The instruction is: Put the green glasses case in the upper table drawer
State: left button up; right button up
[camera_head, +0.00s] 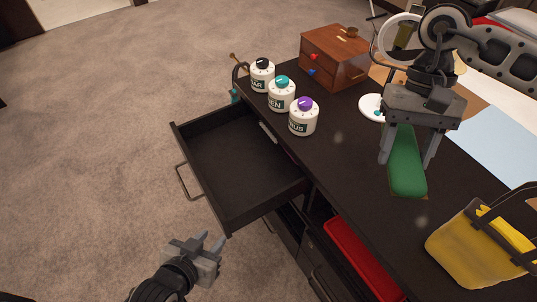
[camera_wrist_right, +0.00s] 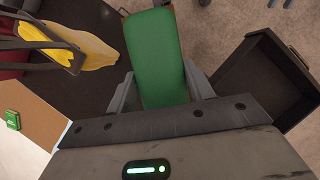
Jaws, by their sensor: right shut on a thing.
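The green glasses case (camera_head: 406,165) is held between the fingers of my right gripper (camera_head: 405,160), above the dark table (camera_head: 340,170). In the right wrist view the case (camera_wrist_right: 156,52) extends out between the two fingers. I cannot tell whether it touches the tabletop. The upper table drawer (camera_head: 235,165) is pulled open at the table's left side and looks empty. It also shows in the right wrist view (camera_wrist_right: 262,80). My left gripper (camera_head: 213,246) is open and empty, low in front of the open drawer.
Three white jars (camera_head: 281,96) stand on the table near the drawer, with a wooden box (camera_head: 335,57) behind them. A yellow bag (camera_head: 475,245) sits at the right. A red item (camera_head: 360,258) lies in an open space below the tabletop.

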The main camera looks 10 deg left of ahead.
aim_at(251, 159)
jog(key=u, duration=2.55)
jog(key=i, duration=2.15)
jog(key=z, duration=3.25)
jog(key=i, duration=0.5)
